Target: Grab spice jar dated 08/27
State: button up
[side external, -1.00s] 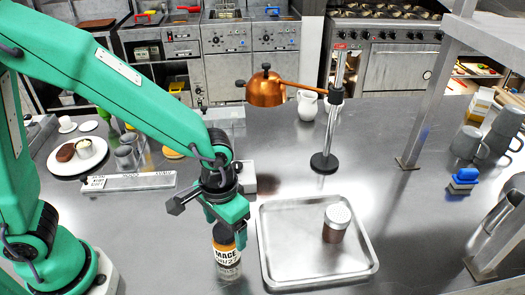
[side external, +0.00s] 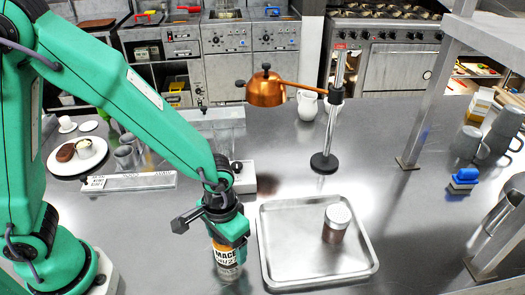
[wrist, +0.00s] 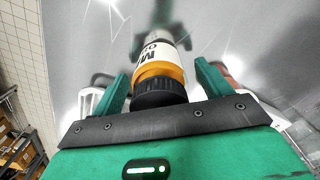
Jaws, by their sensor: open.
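A spice jar (side external: 227,262) with a dark lid, an orange band and a white label reading "MACE" stands upright on the steel counter, left of the tray. The date under the name is only partly legible, and the gripper hides the jar's top in the side view. My gripper (side external: 226,243) is over the jar, pointing down. In the wrist view the jar (wrist: 163,62) lies between the two green fingers of my gripper (wrist: 160,80), with gaps showing beside it. The fingers are open. A second jar (side external: 336,223) with a pale lid and dark contents stands on the tray.
The metal tray (side external: 276,277) lies just right of the jar. A copper heat lamp (side external: 267,88) on a stand (side external: 324,162) rises behind it. A white plate (side external: 66,165) with food is at the left. A shelf post (side external: 425,100) stands at the right.

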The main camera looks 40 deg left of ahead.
jog(key=c, duration=1.2)
jog(key=shift+r, duration=0.25)
jog(key=shift+r, duration=0.85)
notch_tip(320, 180, up, 2)
jog(key=shift+r, duration=0.1)
jog(key=s+d+r, duration=0.1)
jog(key=s+r, duration=0.1)
jog(key=s, duration=0.1)
jog(key=s+d+r, duration=0.2)
jog(key=s, duration=0.2)
jog(key=s+d+r, duration=0.2)
jog(key=s, duration=0.1)
jog(key=shift+s+r, duration=0.25)
jog(key=shift+r, duration=0.1)
